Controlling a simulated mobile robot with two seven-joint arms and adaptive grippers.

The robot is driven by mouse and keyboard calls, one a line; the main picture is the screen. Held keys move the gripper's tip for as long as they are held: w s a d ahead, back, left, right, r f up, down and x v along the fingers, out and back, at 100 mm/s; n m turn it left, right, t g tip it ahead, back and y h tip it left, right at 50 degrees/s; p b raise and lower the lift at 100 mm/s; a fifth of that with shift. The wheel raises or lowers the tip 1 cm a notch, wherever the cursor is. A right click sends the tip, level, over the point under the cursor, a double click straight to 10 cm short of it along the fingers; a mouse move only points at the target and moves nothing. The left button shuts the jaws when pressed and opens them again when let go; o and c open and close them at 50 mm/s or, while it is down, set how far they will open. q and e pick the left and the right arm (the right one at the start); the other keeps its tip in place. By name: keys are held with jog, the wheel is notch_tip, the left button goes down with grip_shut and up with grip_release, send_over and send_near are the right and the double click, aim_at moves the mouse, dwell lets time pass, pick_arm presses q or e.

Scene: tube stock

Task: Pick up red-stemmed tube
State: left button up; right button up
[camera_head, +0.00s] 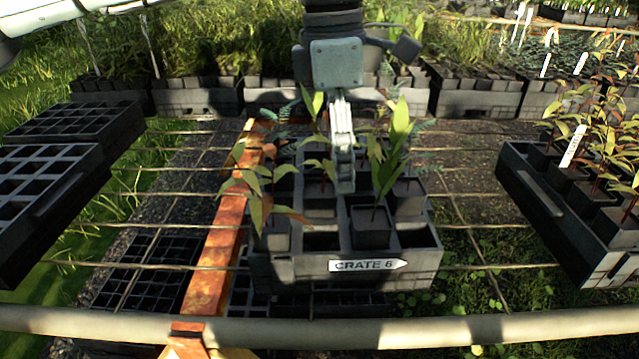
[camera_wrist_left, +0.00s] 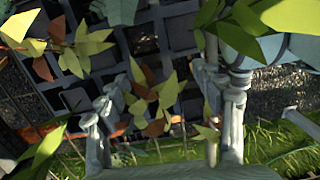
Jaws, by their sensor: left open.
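Crate 6 (camera_head: 290,268) is a black crate of square cells holding several dark tubes with seedlings. The front middle tube (camera_head: 371,230) carries broad green leaves on a stem that looks reddish low down. The front left tube (camera_head: 273,238) carries green and reddish-brown leaves. A small seedling (camera_head: 320,165) stands behind, just left of my gripper. I cannot tell for sure which stem is the red one. My left gripper (camera_head: 343,180) points down among the crate's plants. In the wrist view its fingers (camera_wrist_left: 163,118) are apart, with green and brown leaves (camera_wrist_left: 150,98) showing between them. My right gripper is not in view.
A crate of reddish-leaved plants (camera_head: 545,205) stands at right. Empty black cell trays (camera_head: 50,195) stand at left. Planted crates (camera_head: 200,100) line the back. A wire-mesh bench (camera_head: 470,235), a rusty bar (camera_head: 218,250) and a pale front rail (camera_head: 420,332) lie around Crate 6.

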aim_at(319, 188)
pick_arm(q)
jog(key=shift+w+a+r+t+y, duration=0.15)
jog(key=shift+w+a+r+y, duration=0.05)
jog(key=shift+w+a, duration=0.2)
jog(key=shift+w+a+r+t+y, duration=0.2)
jog(key=shift+w+a, duration=0.1)
jog(key=shift+a, duration=0.2)
jog(key=shift+w+a+f, duration=0.15)
jog(key=shift+a+f, duration=0.1)
jog(key=shift+f, duration=0.05)
jog(key=f, duration=0.6)
jog(key=shift+a+f+p, duration=0.15)
jog(key=shift+a+p, duration=0.15)
jog(key=shift+p, duration=0.05)
jog(key=shift+f, duration=0.25)
jog(key=shift+c, duration=1.4)
jog(key=c, duration=1.2)
grip_shut()
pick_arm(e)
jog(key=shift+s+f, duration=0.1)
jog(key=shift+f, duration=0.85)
